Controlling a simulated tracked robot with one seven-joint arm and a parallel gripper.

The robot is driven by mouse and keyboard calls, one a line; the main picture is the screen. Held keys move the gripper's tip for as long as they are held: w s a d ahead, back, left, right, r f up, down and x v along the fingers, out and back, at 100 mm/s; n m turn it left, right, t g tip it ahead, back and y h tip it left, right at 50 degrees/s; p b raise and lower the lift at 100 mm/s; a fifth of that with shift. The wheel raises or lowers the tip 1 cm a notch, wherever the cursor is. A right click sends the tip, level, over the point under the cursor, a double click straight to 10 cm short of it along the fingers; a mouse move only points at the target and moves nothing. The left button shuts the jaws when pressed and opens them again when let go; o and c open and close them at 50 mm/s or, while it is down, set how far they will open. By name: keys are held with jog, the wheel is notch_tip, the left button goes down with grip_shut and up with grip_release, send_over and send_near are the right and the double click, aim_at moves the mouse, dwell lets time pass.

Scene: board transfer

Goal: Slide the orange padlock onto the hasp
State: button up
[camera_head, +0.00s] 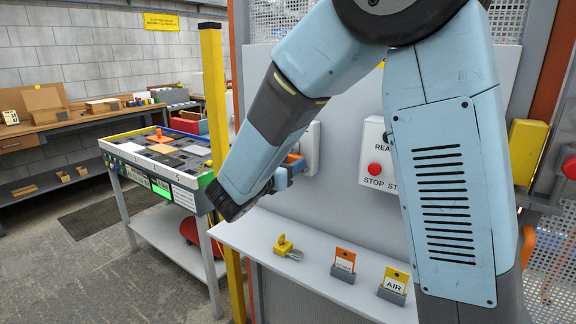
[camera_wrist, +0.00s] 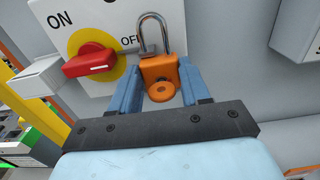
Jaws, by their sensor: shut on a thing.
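The orange padlock (camera_wrist: 159,72) is between the two blue fingers of my gripper (camera_wrist: 160,80), in the wrist view. Its steel shackle points up, away from the gripper, close to the switch panel. The white panel (camera_wrist: 116,14) carries a red switch handle (camera_wrist: 90,60) on a yellow disc, with ON and OFF lettering. A small grey metal piece, which may be the hasp (camera_wrist: 129,41), shows just left of the shackle. I cannot tell whether the shackle passes through it. In the head view my gripper (camera_head: 287,175) is at the panel, partly hidden by my arm.
A yellow padlock (camera_head: 284,246), an orange tag (camera_head: 345,258) and a yellow AIR tag (camera_head: 396,278) stand on the grey shelf (camera_head: 315,275) below. A yellow post (camera_head: 214,90) is left of my arm. A white stop box (camera_head: 374,150) is on the right.

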jog(key=shift+w+d, duration=0.1)
jog(key=shift+w, duration=0.05)
jog(key=o, duration=1.1)
jog(key=v, duration=1.3)
jog(key=shift+s+a+f, duration=0.1)
jog(key=shift+s+a, duration=0.15)
jog(key=shift+s, duration=0.05)
